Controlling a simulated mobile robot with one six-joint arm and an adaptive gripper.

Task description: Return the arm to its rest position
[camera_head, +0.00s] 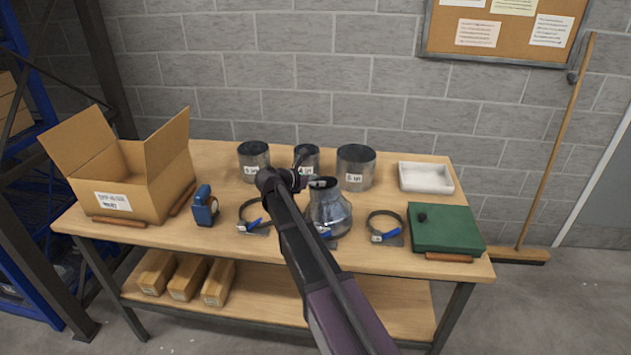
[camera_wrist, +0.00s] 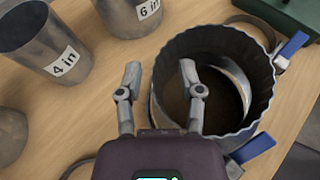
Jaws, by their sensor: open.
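My gripper (camera_wrist: 162,85) is open, its two fingers spread and nothing between them. In the wrist view its right finger overlaps the near-left rim of a crimped metal duct piece (camera_wrist: 262,92); whether they touch I cannot tell. The head view shows this piece as a tapered metal reducer (camera_head: 330,213) standing on the workbench (camera_head: 290,258), partly hidden by my arm. My arm reaches from the bottom of the head view up over the bench, with the gripper end (camera_head: 310,168) above the bench near the reducer's top.
Metal duct cylinders (camera_head: 356,167) stand behind the reducer. Clamps with blue handles (camera_head: 385,236) lie around it. A green case (camera_head: 445,228) and white tray (camera_head: 426,178) are on the right. An open cardboard box (camera_head: 130,185) and blue tape tool (camera_head: 205,206) are on the left.

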